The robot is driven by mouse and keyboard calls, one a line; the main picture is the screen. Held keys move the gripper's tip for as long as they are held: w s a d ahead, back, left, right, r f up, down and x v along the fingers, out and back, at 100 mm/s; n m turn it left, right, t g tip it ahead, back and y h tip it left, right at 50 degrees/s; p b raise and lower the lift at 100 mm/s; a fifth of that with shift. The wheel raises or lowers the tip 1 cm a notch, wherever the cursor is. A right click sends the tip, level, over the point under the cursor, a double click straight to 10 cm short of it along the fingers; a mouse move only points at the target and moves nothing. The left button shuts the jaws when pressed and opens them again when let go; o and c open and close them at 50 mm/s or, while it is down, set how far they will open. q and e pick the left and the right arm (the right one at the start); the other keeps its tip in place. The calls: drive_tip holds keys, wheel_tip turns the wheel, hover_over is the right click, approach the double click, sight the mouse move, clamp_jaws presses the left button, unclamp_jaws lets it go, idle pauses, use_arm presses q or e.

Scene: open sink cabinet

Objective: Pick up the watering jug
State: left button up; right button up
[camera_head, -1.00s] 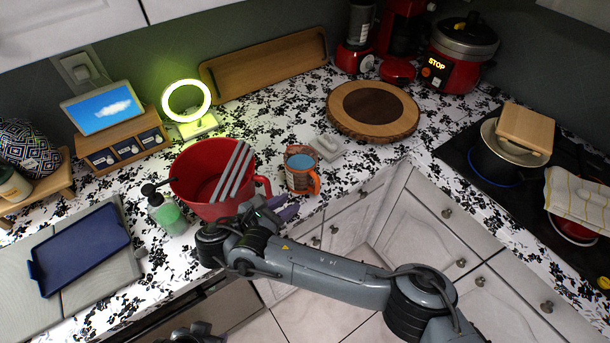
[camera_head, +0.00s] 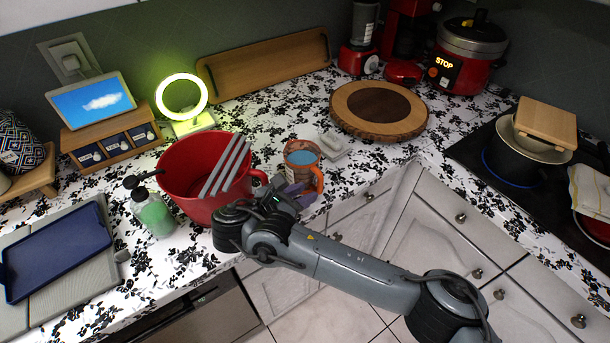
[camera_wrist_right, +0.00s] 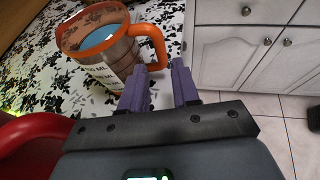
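The jug (camera_head: 302,168) has an orange rim and handle, a clear brownish wall with printed marks and a blue inside. It stands upright on the counter near the front edge; it also shows in the right wrist view (camera_wrist_right: 104,45). My right gripper (camera_head: 298,192) is low beside the handle. In the right wrist view its purple fingers (camera_wrist_right: 159,67) are apart, with the lower part of the orange handle at the gap between their tips. I cannot tell whether either finger touches the handle. My left gripper is not in view.
A large red bucket (camera_head: 184,178) with grey bars stands close left of my right gripper. A green soap bottle (camera_head: 153,211) is left of it. A small white dish (camera_head: 333,146) sits behind the jug. A round wooden board (camera_head: 345,119) lies further back. Cabinet drawers (camera_head: 440,200) are right.

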sight(318, 187)
drive_tip(key=p+x, duration=0.1)
drive_tip(key=x, duration=0.2)
drive_tip(key=shift+w+d, duration=0.2)
drive_tip(key=shift+w+d+f+p, duration=0.3)
drive_tip(key=shift+w, duration=0.05)
drive_tip(key=shift+c, duration=0.4)
drive_tip(key=c, duration=0.5)
drive_tip(key=shift+r, duration=0.1)
idle(0.4)
